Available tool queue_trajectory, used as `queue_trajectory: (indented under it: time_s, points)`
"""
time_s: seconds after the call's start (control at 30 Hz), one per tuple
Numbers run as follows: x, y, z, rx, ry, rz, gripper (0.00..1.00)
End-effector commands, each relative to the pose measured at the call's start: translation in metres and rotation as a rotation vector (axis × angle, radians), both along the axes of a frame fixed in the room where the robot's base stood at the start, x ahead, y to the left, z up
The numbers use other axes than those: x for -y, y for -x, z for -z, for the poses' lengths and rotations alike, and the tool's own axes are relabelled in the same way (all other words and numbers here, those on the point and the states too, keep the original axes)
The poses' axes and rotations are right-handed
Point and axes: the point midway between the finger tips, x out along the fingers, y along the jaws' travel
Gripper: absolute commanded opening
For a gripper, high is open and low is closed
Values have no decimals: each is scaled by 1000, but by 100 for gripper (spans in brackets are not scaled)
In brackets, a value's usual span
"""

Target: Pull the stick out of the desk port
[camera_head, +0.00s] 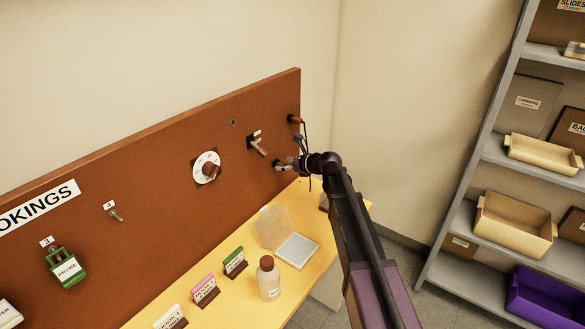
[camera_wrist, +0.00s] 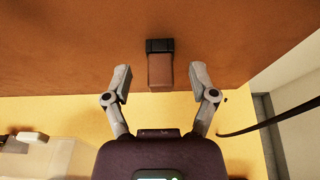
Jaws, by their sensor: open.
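A brown stick (camera_wrist: 160,72) stands out from a black socket (camera_wrist: 159,45) on the brown board, seen in the wrist view. My gripper (camera_wrist: 161,82) is open, with one finger on each side of the stick and a clear gap to each. No port label can be read at this spot.
Below, the yellow desk (camera_head: 235,290) holds a bottle (camera_head: 268,279) and an open clear box (camera_head: 297,250). Grey shelves (camera_head: 470,180) stand right.

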Motion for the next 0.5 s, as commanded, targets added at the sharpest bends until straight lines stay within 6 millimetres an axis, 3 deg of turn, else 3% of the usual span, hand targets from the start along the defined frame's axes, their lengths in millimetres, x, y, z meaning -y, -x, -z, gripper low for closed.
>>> queue_trajectory:
  time_s: [0.5]
  points:
    - [-9,-5,4,0,0,1,74]
